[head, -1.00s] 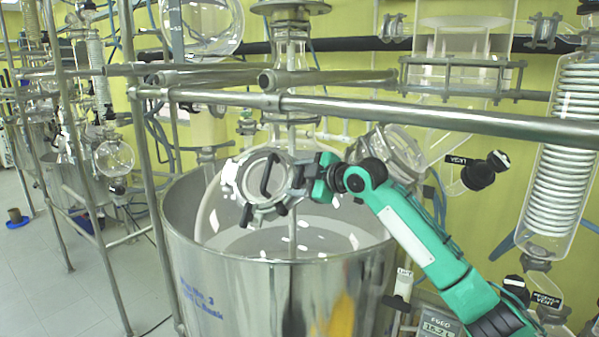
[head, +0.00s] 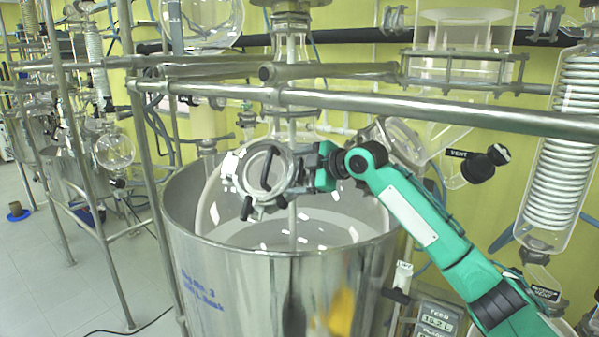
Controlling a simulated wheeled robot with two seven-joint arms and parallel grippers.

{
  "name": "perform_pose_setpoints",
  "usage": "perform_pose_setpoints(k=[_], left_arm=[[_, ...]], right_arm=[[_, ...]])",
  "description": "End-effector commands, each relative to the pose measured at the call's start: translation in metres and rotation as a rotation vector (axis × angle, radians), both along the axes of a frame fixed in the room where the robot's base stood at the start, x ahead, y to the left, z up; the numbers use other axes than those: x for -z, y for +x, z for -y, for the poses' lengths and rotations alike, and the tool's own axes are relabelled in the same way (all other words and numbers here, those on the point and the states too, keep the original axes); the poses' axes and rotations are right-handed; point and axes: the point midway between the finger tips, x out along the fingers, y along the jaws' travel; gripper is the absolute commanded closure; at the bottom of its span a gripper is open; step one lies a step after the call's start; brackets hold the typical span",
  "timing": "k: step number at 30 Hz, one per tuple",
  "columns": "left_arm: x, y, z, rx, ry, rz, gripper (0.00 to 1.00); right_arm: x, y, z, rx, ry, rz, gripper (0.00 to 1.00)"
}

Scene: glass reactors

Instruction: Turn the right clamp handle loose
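A round glass port with a metal clamp ring (head: 231,172) hangs above the open steel vessel. Black clamp handles show on it: one slanting across its face (head: 267,167), one at the lower left (head: 247,207) and one at the lower right (head: 282,200). My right gripper (head: 308,166) comes in from the right and is up against the ring's right side. Its dark fingers overlap the clamp parts there, so its grip and any handle between the fingers are hidden. My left gripper is not in view.
A steel vessel (head: 240,275) stands below the port. A horizontal metal pipe (head: 440,113) crosses just above my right arm. A coiled glass condenser (head: 562,150) stands at the right. A display box (head: 437,318) sits below the arm. Frame posts stand at the left.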

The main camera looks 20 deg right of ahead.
Motion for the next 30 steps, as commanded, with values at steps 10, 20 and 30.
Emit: perform_pose_setpoints(k=[10, 20, 30], left_arm=[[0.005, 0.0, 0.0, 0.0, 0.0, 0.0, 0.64], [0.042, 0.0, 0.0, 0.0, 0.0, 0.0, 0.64], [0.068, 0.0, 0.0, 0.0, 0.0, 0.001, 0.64]], right_arm=[[0.0, -0.004, 0.003, 0.0, 0.0, 0.001, 0.18], [-0.017, -0.05, 0.035, 0.002, -0.001, 0.005, 0.18], [-0.042, -0.097, 0.066, 0.001, -0.001, 0.001, 0.18]])
